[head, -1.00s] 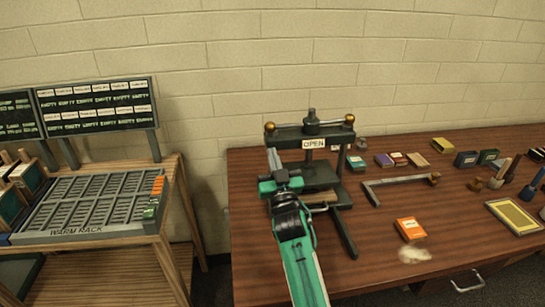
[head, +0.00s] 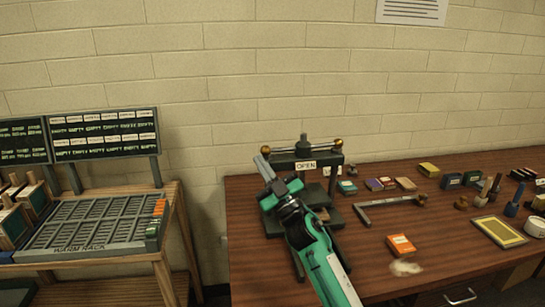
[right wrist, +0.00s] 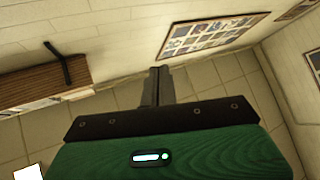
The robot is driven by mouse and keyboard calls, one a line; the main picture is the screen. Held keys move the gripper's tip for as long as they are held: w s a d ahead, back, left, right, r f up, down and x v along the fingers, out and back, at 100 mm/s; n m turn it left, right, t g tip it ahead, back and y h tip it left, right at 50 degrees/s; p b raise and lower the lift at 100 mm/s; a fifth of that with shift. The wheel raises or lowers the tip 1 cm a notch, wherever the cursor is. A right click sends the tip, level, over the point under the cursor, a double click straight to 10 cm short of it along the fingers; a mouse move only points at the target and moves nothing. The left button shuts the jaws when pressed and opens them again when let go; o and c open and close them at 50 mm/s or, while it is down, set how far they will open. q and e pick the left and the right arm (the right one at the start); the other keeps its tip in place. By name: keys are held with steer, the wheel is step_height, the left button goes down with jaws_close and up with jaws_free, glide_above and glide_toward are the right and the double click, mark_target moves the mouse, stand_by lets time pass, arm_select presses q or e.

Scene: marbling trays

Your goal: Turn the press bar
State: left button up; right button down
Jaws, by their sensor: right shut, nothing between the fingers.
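The press (head: 299,202) is a dark frame on the table against the wall, with an "OPEN" sign (head: 306,165) on its front. Its press bar (head: 285,150) runs across the top, with a gold ball at each end: the left ball (head: 265,150) and the right ball (head: 337,143). My right gripper (head: 261,160) is shut and empty, its grey fingers pointing up just below the left ball. I cannot tell whether they touch the bar. The shut fingers also show in the right wrist view (right wrist: 157,84). My arm hides the press's lower left. My left gripper is out of view.
A grey L-shaped tool (head: 385,203) and an orange box (head: 400,245) lie right of the press. Small boxes and stamps stand farther right. The warm rack (head: 100,247) is on a separate wooden stand at left, with a gap between.

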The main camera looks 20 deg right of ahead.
steer(key=d+r+n+g, duration=0.2)
steer(key=d+n+g, duration=0.9)
steer(key=d+g, duration=0.1)
arm_select(q)
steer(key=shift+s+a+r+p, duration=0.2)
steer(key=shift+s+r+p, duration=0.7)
steer(key=shift+p, duration=0.25)
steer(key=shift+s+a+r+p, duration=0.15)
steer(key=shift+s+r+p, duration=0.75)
steer(key=shift+p, duration=0.25)
arm_select(e)
steer(key=w+a+f, duration=0.2)
steer(key=w, duration=0.4)
steer(key=w+a+f, duration=0.2)
steer(key=w, duration=0.3)
steer(key=shift+w+a+f+h, duration=0.15)
steer(key=shift+w+f+h, duration=0.15)
steer(key=shift+w+f, duration=0.1)
